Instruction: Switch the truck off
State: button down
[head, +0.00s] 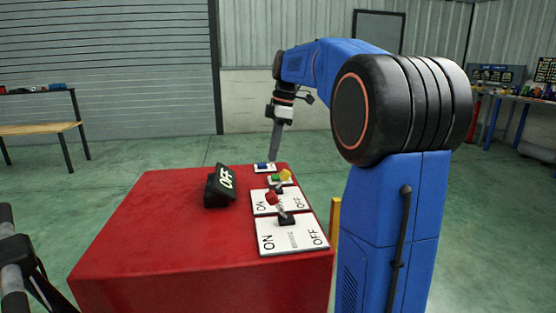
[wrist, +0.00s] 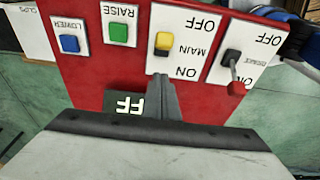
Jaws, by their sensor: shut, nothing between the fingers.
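A red box (head: 150,220) carries the truck's controls. The MAIN switch has a yellow-tipped lever (wrist: 164,42) that leans to the OFF side of its plate; its yellow tip (head: 285,175) also shows in the head view. A black display (head: 221,184) on the box reads OFF; the wrist view shows part of this display (wrist: 128,103). My gripper (head: 273,157) is shut and empty, pointing down at the far end of the box. In the wrist view my gripper (wrist: 160,78) appears just below the MAIN lever; I cannot tell whether they touch.
A nearer ON/OFF plate (head: 293,239) has a red-tipped lever (head: 271,198) leaning to ON; its small label is unclear. The green RAISE button (wrist: 118,33) and blue LOWER button (wrist: 69,43) sit beside MAIN. Open floor (head: 130,165) lies beyond the box.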

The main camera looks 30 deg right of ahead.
notch_tip(320, 180, up, 8)
jog(key=d, duration=0.2)
jog(key=shift+s+f, duration=0.2)
jog(key=shift+s, duration=0.2)
